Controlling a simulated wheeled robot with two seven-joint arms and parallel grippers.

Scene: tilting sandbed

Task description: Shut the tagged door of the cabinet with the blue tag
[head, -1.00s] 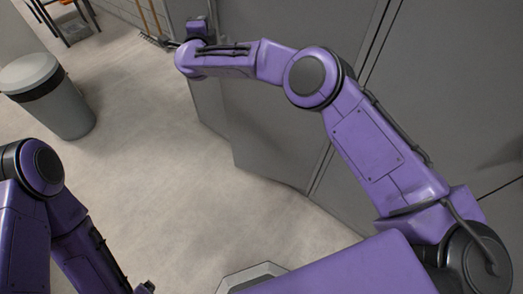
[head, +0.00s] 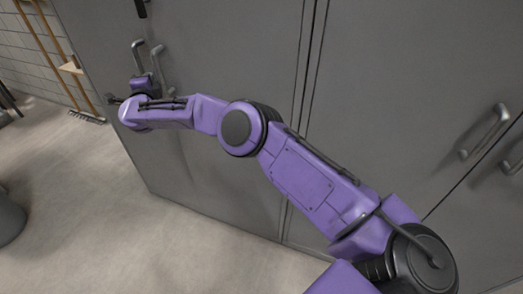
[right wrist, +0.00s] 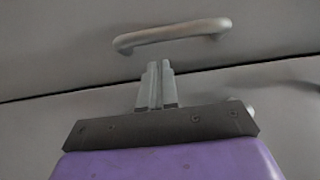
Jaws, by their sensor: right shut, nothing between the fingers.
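Tall grey cabinet doors (head: 225,65) fill much of the head view. No blue tag shows, so I cannot tell which door is the tagged one or whether it is ajar. Two bar handles, a left one (head: 138,57) and a right one (head: 158,65), sit side by side on the far left cabinet. My right arm reaches across to them, and its gripper (head: 111,99) is small and partly hidden there. In the right wrist view my right gripper (right wrist: 157,78) is shut and empty. Its fingertips lie just below a bar handle (right wrist: 172,34) in the picture; contact is unclear. My left gripper is out of view.
Another handle pair (head: 485,132) is on the cabinet at the right. Wooden-handled brooms (head: 50,45) lean at a tiled wall at far left. A grey bin (head: 8,215) is cut off at the left edge. The floor (head: 105,220) before the cabinets is clear.

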